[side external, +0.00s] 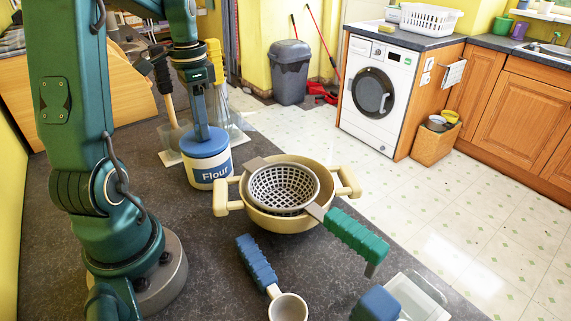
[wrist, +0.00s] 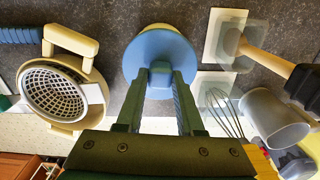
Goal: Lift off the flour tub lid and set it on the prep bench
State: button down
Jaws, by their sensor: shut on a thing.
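The flour tub (side external: 208,172) is a white and blue-banded tub labelled "Flour", standing on the dark speckled prep bench (side external: 215,270). Its round blue lid (side external: 204,147) sits on top, looking level; I see no clear gap below it. In the wrist view the lid (wrist: 140,58) fills the top middle, with a sliver of pale tub behind its edge. My gripper (side external: 202,132) reaches straight down to the lid. In the wrist view my gripper (wrist: 160,72) is shut on the lid's central knob, partly hidden between the fingers.
A cream two-handled pot (side external: 285,220) holding a grey strainer (side external: 283,188) stands close right of the tub. A blue-handled scoop (side external: 288,305) and a clear container (side external: 418,298) lie nearer the front. A whisk (wrist: 225,110) and brush (wrist: 265,55) are nearby. Bench left of the scoop is clear.

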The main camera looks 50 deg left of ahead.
jog(key=shift+r, duration=2.05)
jog(key=shift+w+a+f, duration=0.1)
jog(key=shift+w+a, duration=0.1)
jog(key=shift+w, duration=0.3)
jog(key=w+f, duration=0.3)
jog(key=w, duration=0.3)
jog(key=w+a+f, duration=0.1)
jog(key=w+f, duration=0.2)
jog(key=w, duration=0.3)
jog(key=shift+w+a+f, duration=0.15)
jog(key=shift+w+f, duration=0.1)
jog(key=shift+w, duration=0.15)
jog(key=shift+f, duration=0.1)
